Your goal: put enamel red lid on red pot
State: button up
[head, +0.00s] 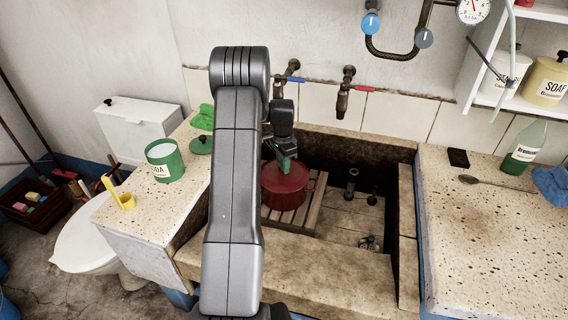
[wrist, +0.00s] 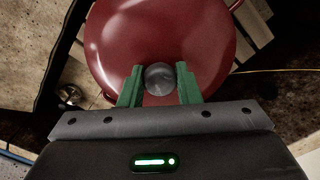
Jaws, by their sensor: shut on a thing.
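The red enamel lid (wrist: 165,40) fills the top of the wrist view, with its round grey knob (wrist: 160,78) between my green fingertips. My gripper (wrist: 160,84) is shut on this knob. In the head view my gripper (head: 287,163) points down over the red pot (head: 286,196), which stands on a slatted wooden rack in the stone trough. The lid is at the pot's top there; I cannot tell whether it rests fully on the rim. The lid hides the pot's opening, and my arm hides part of the pot's left side.
The wooden rack (head: 310,208) lies in the trough (head: 345,262), whose right part holds small dark fittings. Two taps hang on the wall behind. A green soda tin (head: 166,163) and a green lid (head: 201,145) stand on the left ledge. A spoon (head: 500,184) lies on the right counter.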

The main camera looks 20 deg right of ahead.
jog(key=o, duration=1.7)
jog(key=shift+r, duration=0.1)
jog(key=shift+r+p, duration=1.9)
jog(key=shift+r, duration=1.55)
jog(key=shift+f, duration=0.1)
jog(key=shift+f+b, duration=1.95)
jog(key=shift+f, duration=1.5)
